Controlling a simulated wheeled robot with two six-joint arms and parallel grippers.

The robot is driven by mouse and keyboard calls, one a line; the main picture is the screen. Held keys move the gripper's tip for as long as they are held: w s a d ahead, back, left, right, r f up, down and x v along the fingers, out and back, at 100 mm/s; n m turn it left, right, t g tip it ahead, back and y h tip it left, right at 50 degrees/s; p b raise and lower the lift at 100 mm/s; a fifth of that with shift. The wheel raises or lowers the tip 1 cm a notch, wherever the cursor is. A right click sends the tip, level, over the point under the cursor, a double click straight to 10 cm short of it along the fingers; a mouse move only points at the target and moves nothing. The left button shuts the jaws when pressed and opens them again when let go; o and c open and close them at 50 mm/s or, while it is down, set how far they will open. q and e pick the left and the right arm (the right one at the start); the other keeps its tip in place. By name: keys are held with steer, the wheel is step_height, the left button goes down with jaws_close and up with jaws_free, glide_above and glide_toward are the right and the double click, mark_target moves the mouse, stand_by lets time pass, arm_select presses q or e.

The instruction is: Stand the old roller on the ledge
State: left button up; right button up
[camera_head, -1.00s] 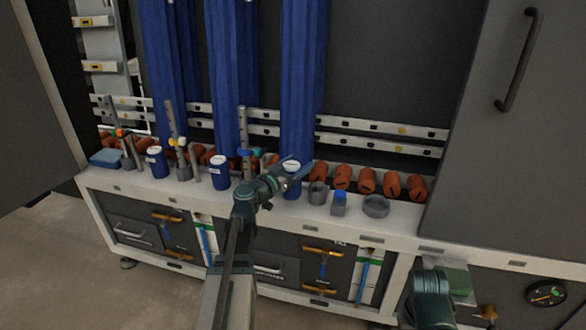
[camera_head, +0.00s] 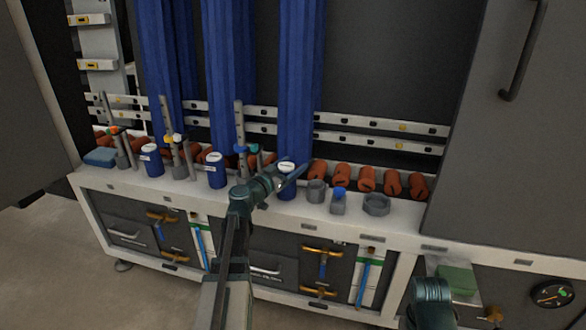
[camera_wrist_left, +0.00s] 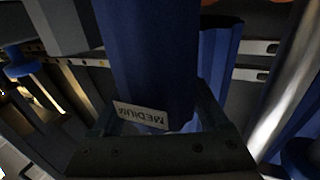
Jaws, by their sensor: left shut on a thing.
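Long blue rollers (camera_head: 298,80) stand upright in the dark cabinet. Below them, on the white ledge (camera_head: 410,220), sits a row of short blue cylinders with white upper ends, such as (camera_head: 217,172). My left gripper (camera_head: 286,182) is at the rightmost blue cylinder. In the left wrist view, the left gripper (camera_wrist_left: 160,125) is shut around a blue body (camera_wrist_left: 150,60) bearing a white label that reads MEDIUM. Its far end is outside that view. I cannot tell which piece is the old roller. My right arm shows at the lower right; its gripper is outside the frame.
Several orange cylinders (camera_head: 342,177) lie along the back of the ledge. Grey fittings (camera_head: 376,205) stand right of my left gripper. Metal posts (camera_head: 240,130) stand left of it. A grey door (camera_head: 480,170) bounds the right side; a strip of bare ledge lies before it.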

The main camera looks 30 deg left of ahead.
arm_select(q)
steer(key=shift+f, duration=0.1)
steer(key=o, duration=1.4)
steer(key=shift+o, duration=0.2)
steer(key=s+a, duration=0.2)
steer(key=s, duration=1)
